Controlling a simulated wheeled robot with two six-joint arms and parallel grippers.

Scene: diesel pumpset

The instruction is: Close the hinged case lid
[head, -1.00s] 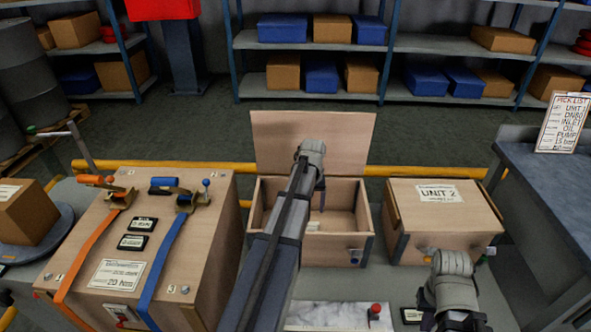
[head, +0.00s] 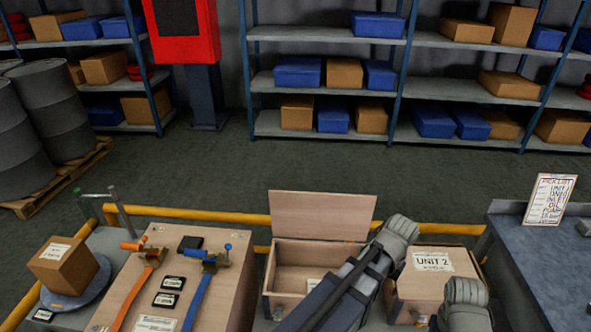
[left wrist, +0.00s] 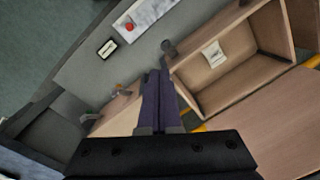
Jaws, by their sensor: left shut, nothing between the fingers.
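The open wooden case (head: 268,285) stands on the bench in the head view. Its hinged lid (head: 322,215) stands up at the back, leaning slightly backward. In the left wrist view the case (left wrist: 187,85) is at upper right with its inside showing, and the lid (left wrist: 265,135) is at lower right. My left gripper (left wrist: 162,75) is shut and empty, beside the case's side wall, apart from the lid. In the head view my left forearm covers the case's right front, and its fingers are hidden. My right wrist shows at lower right, its fingers out of view.
The closed UNIT 2 case (head: 408,285) stands right of the open case. A large wooden box with orange and blue straps (head: 225,285) stands to the left. A yellow rail (head: 180,212) runs behind. A white card (left wrist: 213,54) lies in the open case.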

